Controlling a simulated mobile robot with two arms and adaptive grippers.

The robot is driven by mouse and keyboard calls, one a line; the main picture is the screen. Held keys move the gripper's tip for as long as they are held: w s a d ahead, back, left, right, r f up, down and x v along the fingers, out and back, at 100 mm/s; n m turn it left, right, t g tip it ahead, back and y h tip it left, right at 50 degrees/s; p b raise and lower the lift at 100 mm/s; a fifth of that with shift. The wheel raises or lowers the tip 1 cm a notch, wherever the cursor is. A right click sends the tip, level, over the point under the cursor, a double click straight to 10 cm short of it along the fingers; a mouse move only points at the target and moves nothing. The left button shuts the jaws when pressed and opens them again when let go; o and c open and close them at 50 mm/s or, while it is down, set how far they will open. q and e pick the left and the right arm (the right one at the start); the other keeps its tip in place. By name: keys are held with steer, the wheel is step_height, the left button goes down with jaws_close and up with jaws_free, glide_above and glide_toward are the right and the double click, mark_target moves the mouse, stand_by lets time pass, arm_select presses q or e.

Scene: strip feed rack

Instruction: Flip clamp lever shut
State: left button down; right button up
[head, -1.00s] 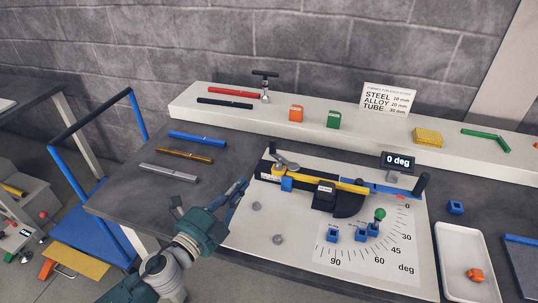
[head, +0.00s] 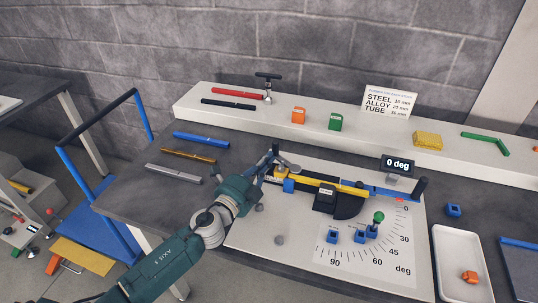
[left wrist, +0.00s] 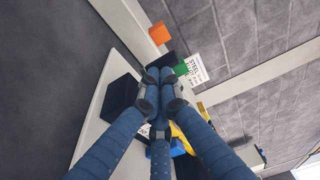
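The bending rig stands on a white plate (head: 258,232), with a yellow bar (head: 330,184) and a black former block (head: 324,199). The grey clamp lever (head: 291,167) is at the bar's left end, above a blue block (head: 288,186). My left gripper (head: 270,158) is right beside the lever, at its left. In the left wrist view its three blue fingers (left wrist: 160,80) converge with their tips together. I cannot tell whether the tips touch the lever, which the fingers hide in that view. My right gripper is out of view.
Blue, brown and grey rods (head: 173,174) lie left of the plate. A pale shelf (head: 370,136) behind carries an orange block (head: 298,115) and a green block (head: 335,121). The display (head: 397,164) reads 0 deg. A white tray (head: 447,240) is at right.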

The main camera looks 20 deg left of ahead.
arm_select(q)
steer(key=shift+w+d, duration=0.15)
steer(key=shift+w, duration=0.55)
